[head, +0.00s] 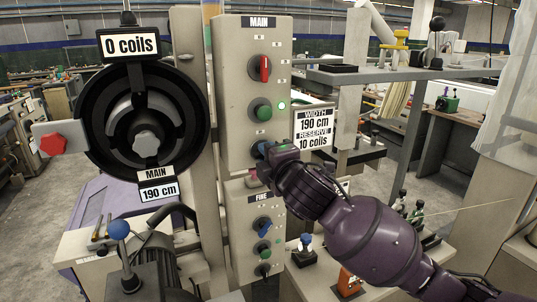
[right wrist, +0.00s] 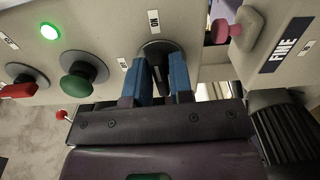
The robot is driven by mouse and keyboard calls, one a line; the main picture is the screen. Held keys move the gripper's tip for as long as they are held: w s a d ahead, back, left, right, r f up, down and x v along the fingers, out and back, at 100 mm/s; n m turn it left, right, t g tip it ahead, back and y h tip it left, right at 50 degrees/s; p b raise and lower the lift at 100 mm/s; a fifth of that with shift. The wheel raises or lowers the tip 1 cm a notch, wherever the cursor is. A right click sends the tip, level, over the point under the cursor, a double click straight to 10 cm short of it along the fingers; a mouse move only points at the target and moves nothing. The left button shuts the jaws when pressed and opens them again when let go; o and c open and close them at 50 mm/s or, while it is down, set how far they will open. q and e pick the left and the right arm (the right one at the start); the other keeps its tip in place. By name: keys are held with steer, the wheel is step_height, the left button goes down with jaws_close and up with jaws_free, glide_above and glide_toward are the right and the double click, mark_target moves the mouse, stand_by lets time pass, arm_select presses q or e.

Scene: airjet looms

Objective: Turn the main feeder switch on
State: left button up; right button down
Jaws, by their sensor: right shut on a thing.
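The MAIN panel (head: 232,88) is an upright beige box right of the black feeder wheel. The main feeder switch (right wrist: 157,49) has a round dark base low on this panel, with an ON label beside it in the right wrist view. My right gripper (head: 264,149) reaches in from the right in the head view and is shut on the switch. The handle's exact angle is hard to tell. My left gripper is not in view.
Above the switch are a green button (head: 261,110), a lit green lamp (head: 281,105) and a red selector (head: 264,68). A pinkish button (right wrist: 222,31) sits close by. The FINE panel (head: 243,245) is below. The black feeder wheel (head: 98,125) stands left.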

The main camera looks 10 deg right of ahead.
steer(key=shift+m, duration=0.4)
steer(key=c, duration=1.2)
jaws_free()
steer(key=shift+o, duration=0.2)
steer(key=s+d+b, duration=0.1)
steer(key=s+d, duration=0.1)
steer(key=s, duration=0.8)
steer(key=shift+s+b, duration=0.35)
